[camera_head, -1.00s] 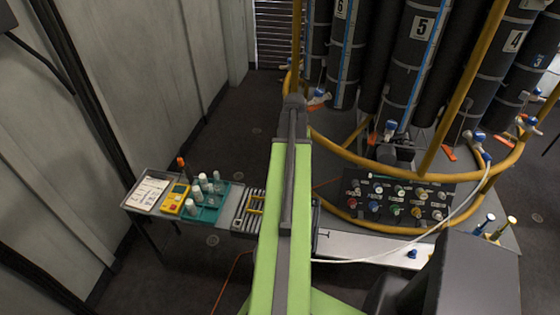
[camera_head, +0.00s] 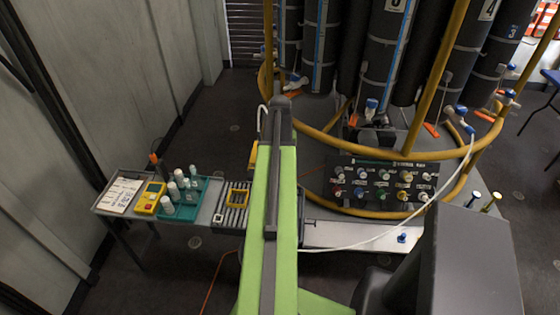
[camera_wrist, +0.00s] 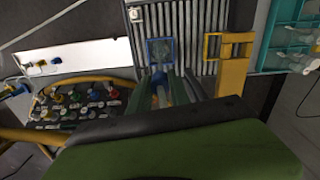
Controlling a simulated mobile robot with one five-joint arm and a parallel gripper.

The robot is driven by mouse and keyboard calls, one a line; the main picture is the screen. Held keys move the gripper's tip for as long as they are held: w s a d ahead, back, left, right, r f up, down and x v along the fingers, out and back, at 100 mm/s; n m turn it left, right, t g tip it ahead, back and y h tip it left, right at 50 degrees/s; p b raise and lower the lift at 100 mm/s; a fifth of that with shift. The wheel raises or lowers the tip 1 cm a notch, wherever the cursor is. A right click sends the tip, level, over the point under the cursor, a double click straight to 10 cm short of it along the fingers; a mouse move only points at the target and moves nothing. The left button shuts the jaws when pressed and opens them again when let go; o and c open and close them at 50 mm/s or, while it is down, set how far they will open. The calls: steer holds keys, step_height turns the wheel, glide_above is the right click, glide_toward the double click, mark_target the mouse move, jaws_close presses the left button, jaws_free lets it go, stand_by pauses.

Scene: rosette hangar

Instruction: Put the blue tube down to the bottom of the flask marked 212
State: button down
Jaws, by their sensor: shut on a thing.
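My gripper (camera_wrist: 168,92) shows in the wrist view, with its fingers closed around a small, partly bluish thing that seems to be the blue tube (camera_wrist: 161,88). The tube is mostly hidden between the fingers, and its lower end cannot be made out. The gripper is over the ribbed grey rack, just in front of a blue square frame (camera_wrist: 160,52). In the head view my green arm hides the gripper. Several white flasks (camera_head: 181,186) stand in a teal tray (camera_head: 208,184) left of the arm. They also show at the wrist view's right edge (camera_wrist: 298,60). I cannot read 212 on any of them.
A yellow meter (camera_head: 149,198) and a labelled board (camera_head: 119,195) are left of the tray. A knob panel (camera_head: 382,184), yellow rails and tall dark cylinders (camera_head: 390,60) stand to the right. A white hose crosses there.

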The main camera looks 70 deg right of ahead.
steer(key=shift+f+p, duration=0.1)
steer(key=shift+p, duration=0.2)
steer(key=shift+f+b, duration=0.3)
steer(key=shift+f, duration=0.1)
steer(key=shift+f+b, duration=0.95)
steer(key=shift+b, duration=0.1)
steer(key=shift+f+b, duration=1.9)
